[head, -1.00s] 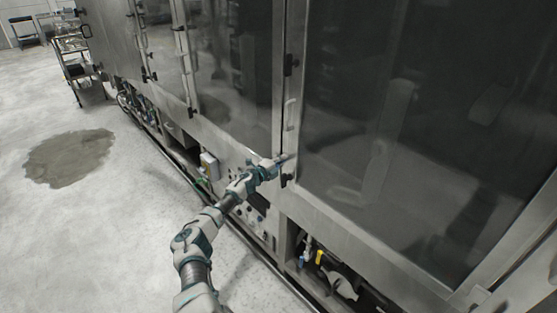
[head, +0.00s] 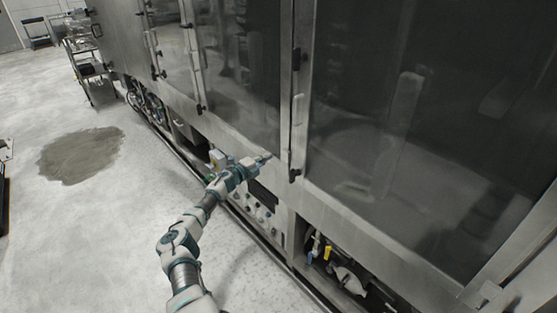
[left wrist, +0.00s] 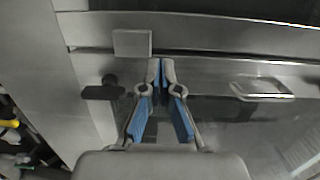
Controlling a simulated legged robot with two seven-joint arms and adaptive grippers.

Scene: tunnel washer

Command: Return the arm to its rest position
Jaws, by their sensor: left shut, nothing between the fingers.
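My left arm reaches up from the bottom of the head view toward the tunnel washer (head: 262,135). My left gripper (head: 266,157) is shut and empty, in front of the washer's frame below the dark windows. In the left wrist view the left gripper's fingers (left wrist: 160,66) meet at the tips, with blue pads and nothing between them. A black latch (left wrist: 103,90) is to the left of the fingers in that view, and a light handle (left wrist: 262,88) is to the right. My right gripper is in neither view.
The washer's large glass door (head: 400,120) fills the right side. An open lower bay with pipes and a yellow valve handle (head: 327,253) lies beneath. A metal cart (head: 85,60) stands at the far left.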

